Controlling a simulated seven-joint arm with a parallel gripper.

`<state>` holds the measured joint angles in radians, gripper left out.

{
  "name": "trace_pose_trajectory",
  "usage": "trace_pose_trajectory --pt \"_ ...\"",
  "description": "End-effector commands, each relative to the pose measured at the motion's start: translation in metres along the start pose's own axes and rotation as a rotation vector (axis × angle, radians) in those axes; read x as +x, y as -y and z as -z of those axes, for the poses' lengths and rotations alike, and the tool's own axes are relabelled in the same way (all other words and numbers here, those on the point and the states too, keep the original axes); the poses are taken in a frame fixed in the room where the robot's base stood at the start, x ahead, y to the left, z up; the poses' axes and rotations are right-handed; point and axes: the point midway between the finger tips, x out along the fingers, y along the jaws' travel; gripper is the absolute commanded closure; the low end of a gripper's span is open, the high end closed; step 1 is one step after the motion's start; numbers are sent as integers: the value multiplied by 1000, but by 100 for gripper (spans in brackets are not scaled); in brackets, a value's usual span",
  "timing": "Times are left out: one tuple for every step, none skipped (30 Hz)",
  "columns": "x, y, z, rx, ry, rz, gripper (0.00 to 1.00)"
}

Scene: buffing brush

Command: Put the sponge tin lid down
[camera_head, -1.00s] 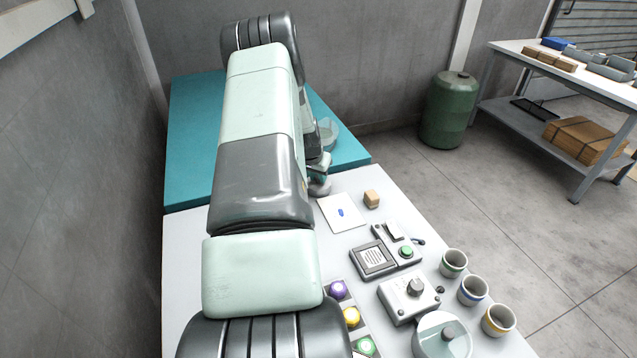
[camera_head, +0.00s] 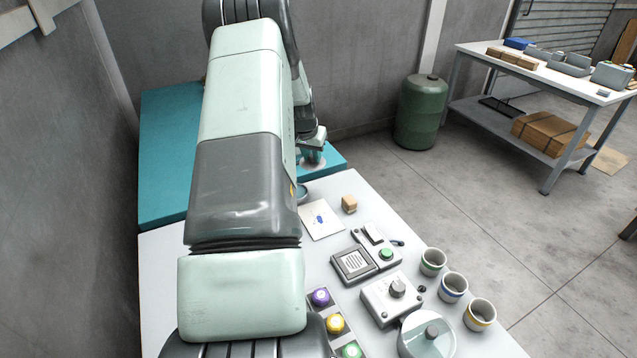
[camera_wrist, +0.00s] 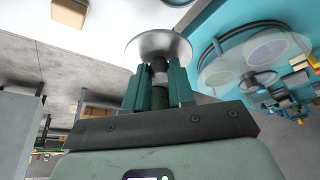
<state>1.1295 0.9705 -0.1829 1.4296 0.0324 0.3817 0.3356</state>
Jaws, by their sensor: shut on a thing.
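The sponge tin lid is a pale grey round disc (camera_wrist: 160,44) with a dark knob. In the wrist view my gripper (camera_wrist: 159,74) has its two teal fingers closed around that knob. The disc is held out beyond the fingertips, apart from any surface that I can make out. In the head view my gripper (camera_head: 314,142) is partly hidden by my arm, near the edge between the teal bench and the white table. A round grey tin (camera_head: 304,192), apparently open, stands on the white table beside my arm, mostly hidden.
A white card with a blue mark (camera_head: 320,220) and a wooden block (camera_head: 349,204) lie near the tin. A button box (camera_head: 368,257), a knob box (camera_head: 392,298) and cups (camera_head: 453,287) stand nearer. The teal bench (camera_head: 172,140) carries pale round discs (camera_wrist: 255,52).

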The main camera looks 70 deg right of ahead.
Motion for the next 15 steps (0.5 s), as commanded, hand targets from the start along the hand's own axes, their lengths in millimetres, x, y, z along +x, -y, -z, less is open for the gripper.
trace_pose_trajectory --pt "7 -16 9 8 1 -2 100" --pt "10 -23 13 7 1 -1 100" --pt "14 -31 18 7 1 0 100" --pt "17 -37 21 7 0 1 100" --pt "19 -42 24 6 -1 1 100" --pt "22 -46 25 5 0 1 100" --pt "26 -49 26 4 0 1 100" --pt "30 -51 25 3 1 1 100" --pt "37 -52 23 2 2 2 100" --pt "43 -53 20 1 4 2 100" --pt "48 -53 18 0 4 2 100" --pt "56 -52 15 0 3 2 100" --pt "61 -52 13 1 3 2 100" --pt "65 -52 11 1 2 2 100" --pt "71 -52 9 1 1 2 100"
